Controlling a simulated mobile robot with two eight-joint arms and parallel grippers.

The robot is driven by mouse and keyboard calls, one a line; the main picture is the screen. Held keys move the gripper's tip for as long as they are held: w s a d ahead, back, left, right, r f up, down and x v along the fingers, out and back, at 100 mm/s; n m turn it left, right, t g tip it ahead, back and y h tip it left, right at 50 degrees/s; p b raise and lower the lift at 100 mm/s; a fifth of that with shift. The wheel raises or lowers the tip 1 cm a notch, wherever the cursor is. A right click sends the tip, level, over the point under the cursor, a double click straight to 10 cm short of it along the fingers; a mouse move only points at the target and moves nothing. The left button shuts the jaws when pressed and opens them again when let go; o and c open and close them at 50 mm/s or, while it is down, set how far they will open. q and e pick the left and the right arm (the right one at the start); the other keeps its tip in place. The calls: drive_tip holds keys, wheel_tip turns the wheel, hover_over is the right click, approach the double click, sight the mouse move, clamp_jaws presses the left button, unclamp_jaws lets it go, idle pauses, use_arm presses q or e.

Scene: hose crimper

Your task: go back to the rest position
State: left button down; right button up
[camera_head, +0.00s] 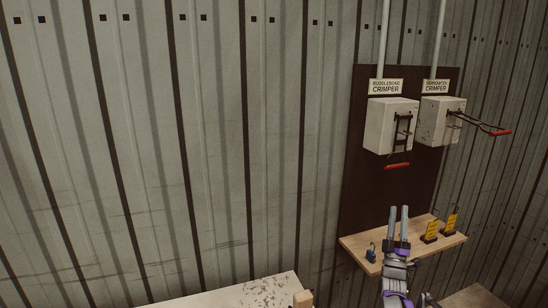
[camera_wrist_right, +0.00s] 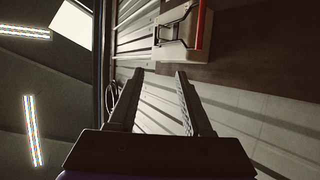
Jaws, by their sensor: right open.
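My right gripper (camera_head: 398,222) points upward in front of the wooden shelf, below the crimper boxes. Its two fingers are apart with nothing between them, and they also show in the right wrist view (camera_wrist_right: 160,88). The left crimper box (camera_head: 388,126) is white, with its red-tipped lever (camera_head: 397,166) hanging down. The right crimper box (camera_head: 436,121) has its red-tipped lever (camera_head: 500,132) sticking out to the right. One crimper box (camera_wrist_right: 180,40) with a red handle shows at the top of the right wrist view. My left gripper is not in view.
The wooden shelf (camera_head: 354,243) carries a small blue item (camera_head: 371,253) at its left and two yellow tags (camera_head: 431,231) (camera_head: 450,223) at its right. A worn white tabletop (camera_head: 220,295) lies at the bottom. The corrugated wall (camera_head: 200,150) at left is bare.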

drive_tip(key=s+a+m+g+y, duration=0.3)
drive_tip(key=s+a+g+y, duration=0.3)
drive_tip(key=s+a+g, duration=0.55)
drive_tip(key=s+a+f+m+g+y, duration=0.1)
drive_tip(key=s+a+f+g, duration=0.2)
drive_tip(key=s+f, duration=0.4)
drive_tip(key=s+a+f+m+g+y, duration=0.1)
drive_tip(key=s+f, duration=0.5)
drive_tip(key=s, duration=1.1)
drive_tip(key=s+a+f+m+g, duration=0.3)
drive_tip(key=s+a+f+g, duration=0.2)
drive_tip(key=s, duration=0.7)
wheel_tip(320, 180, down, 3)
drive_tip(key=shift+s+a+r+g+y, duration=0.2)
drive_tip(key=shift+s+a+g+y, duration=0.15)
drive_tip(key=shift+a, duration=0.2)
